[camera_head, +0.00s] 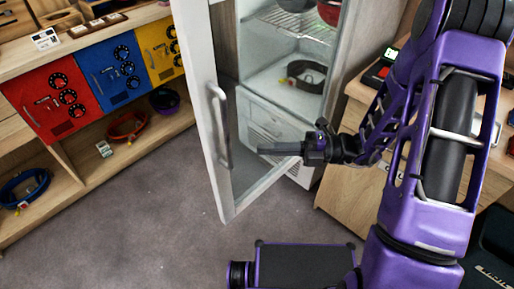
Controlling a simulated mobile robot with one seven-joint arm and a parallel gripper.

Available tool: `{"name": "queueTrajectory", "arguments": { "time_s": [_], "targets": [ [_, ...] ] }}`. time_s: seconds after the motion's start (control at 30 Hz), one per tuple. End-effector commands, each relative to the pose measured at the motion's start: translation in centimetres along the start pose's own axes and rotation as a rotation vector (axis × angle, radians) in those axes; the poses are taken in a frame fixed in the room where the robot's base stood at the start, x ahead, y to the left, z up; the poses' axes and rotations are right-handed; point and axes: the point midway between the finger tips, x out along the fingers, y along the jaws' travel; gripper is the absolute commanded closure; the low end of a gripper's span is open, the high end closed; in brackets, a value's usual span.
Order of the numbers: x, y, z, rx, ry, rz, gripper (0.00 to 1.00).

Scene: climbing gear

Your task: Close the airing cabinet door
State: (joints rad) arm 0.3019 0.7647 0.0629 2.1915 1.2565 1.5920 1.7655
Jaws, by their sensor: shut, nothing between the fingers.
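The airing cabinet (347,60) stands at the upper middle of the head view. Its glass door (196,100) with a pale frame is swung open toward me, and its vertical handle (219,125) is on the outer face. My gripper (262,150) is shut and empty. It points left and lies in front of the door's glass area in the picture, to the right of the handle. I cannot tell whether the fingertips touch the door. Inside the cabinet, a dark coiled belt or strap (305,75) lies on a shelf, and bowl-like or helmet-like things show above.
A wooden shelf unit (75,185) with red (50,100), blue (112,75) and yellow (160,48) panels stands at the left. A wooden desk (345,185) stands right of the cabinet. The grey floor (150,220) left of the door is clear.

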Motion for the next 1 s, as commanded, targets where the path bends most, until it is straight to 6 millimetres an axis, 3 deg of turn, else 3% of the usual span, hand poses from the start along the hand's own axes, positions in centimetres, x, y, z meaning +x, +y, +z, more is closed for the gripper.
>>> {"name": "queueTrajectory", "arguments": {
  "time_s": [0.2, 0.43, 1.0],
  "targets": [
    [4.2, -0.2, -0.1, -0.003, 0.006, -0.002, 1.00],
    [7.4, -0.2, -0.1, -0.004, 0.004, -0.004, 1.00],
    [8.2, -0.1, 0.0, -0.004, 0.001, -0.005, 1.00]
  ]
}}
